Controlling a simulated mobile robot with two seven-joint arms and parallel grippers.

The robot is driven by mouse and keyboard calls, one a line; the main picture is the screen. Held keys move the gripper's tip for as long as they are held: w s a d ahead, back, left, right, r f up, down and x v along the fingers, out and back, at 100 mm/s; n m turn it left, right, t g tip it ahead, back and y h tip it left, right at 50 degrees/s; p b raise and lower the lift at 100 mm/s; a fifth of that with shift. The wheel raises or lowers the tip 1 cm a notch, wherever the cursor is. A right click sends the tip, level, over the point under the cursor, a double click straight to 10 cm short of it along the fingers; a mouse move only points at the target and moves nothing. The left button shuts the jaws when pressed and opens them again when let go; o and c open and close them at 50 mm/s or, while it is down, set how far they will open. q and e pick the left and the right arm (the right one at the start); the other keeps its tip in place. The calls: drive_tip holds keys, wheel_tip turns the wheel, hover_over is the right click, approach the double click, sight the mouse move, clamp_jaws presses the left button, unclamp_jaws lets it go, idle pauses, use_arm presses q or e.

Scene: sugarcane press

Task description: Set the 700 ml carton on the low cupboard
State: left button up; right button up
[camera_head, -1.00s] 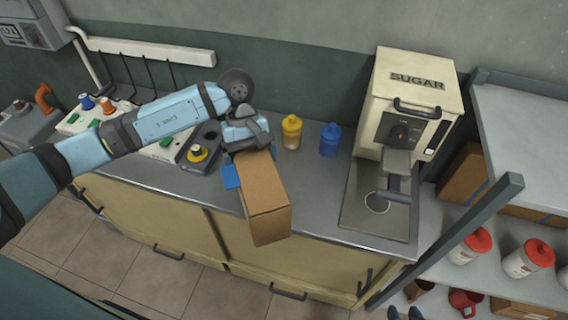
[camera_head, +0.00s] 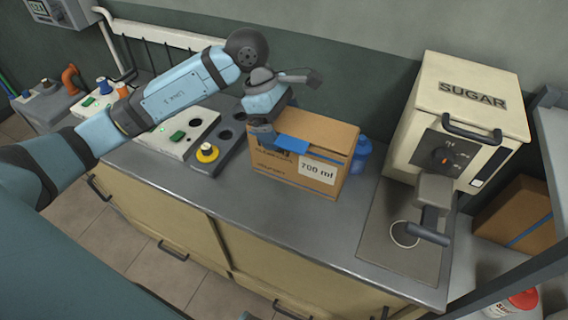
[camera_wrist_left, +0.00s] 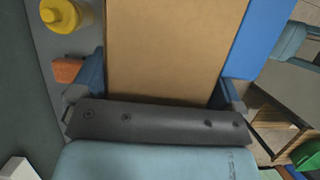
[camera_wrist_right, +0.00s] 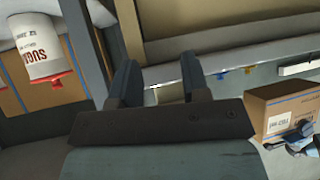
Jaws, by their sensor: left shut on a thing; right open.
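The brown carton (camera_head: 290,178), marked "700 ml" on a white label, is held by my left gripper (camera_head: 276,136) over the grey top of the low cupboard (camera_head: 225,192). It looks roughly level; whether its underside touches the top I cannot tell. Its plain brown side fills the middle of the left wrist view (camera_wrist_left: 175,50), between the two fingers, with blue along one edge. The carton also shows at the right of the right wrist view (camera_wrist_right: 285,108). My right gripper (camera_wrist_right: 160,82) is open and empty; it is outside the head view.
A blue bottle (camera_head: 361,153) stands close behind the carton's right end. A yellow bottle (camera_wrist_left: 65,15) shows in the left wrist view. The cream SUGAR machine (camera_head: 465,120) stands to the right, and a control panel (camera_head: 180,132) to the left. The cupboard top in front of the carton is bare.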

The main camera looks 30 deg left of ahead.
sight(281, 163)
use_arm(q)
wheel_tip(281, 163, down, 7)
drive_tip(key=shift+f, duration=0.2)
wheel_tip(281, 163, down, 5)
drive_tip(key=shift+f, duration=0.1)
